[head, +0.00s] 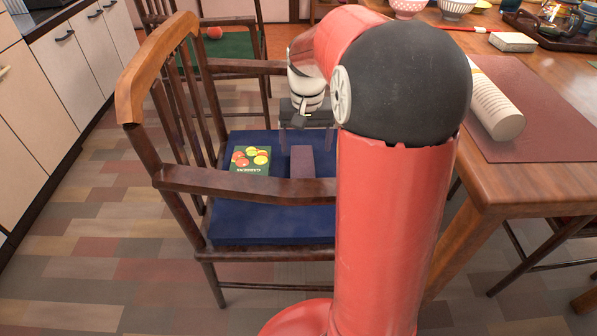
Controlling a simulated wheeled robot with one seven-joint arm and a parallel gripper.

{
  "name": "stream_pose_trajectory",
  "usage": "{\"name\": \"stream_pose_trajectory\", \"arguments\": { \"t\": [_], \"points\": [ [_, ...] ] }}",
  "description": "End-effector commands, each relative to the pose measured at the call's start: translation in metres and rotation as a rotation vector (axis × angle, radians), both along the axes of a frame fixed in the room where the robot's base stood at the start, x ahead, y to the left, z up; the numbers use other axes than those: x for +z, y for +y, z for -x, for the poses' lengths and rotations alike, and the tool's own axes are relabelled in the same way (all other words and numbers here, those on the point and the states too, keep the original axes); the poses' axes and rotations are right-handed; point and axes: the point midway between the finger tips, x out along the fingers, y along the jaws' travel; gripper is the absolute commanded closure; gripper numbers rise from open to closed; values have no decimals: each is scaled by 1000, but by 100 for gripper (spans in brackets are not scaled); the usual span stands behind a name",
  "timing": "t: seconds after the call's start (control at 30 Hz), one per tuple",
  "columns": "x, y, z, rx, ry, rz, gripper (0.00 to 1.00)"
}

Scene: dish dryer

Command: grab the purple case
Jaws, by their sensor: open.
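The purple case (302,162) is a small dark purple box on the blue seat cushion (270,225) of a wooden armchair. Its lower end is partly hidden by the chair's near armrest. My gripper (305,140) is over the seat, just above or behind the case in the picture. Its fingers look faint and are hard to make out, and nothing shows between them. It is open. I cannot tell how high it is above the case.
A green box with fruit pictures (250,160) lies left of the case. The chair's armrest (240,184) and slatted back (165,75) surround the seat. A wooden table (500,190) with a white roll (494,105) stands at right. Cabinets (70,75) line the left.

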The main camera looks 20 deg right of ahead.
Motion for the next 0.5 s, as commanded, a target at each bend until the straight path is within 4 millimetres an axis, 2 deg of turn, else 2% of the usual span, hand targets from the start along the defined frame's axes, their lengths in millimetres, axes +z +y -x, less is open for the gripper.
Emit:
{"name": "stream_pose_trajectory", "arguments": {
  "t": [0.37, 0.5],
  "points": [
    [-40, 0, -3, -6, 11, -3, 18],
    [-62, 5, -4, -5, 10, -3, 18]
  ]
}}
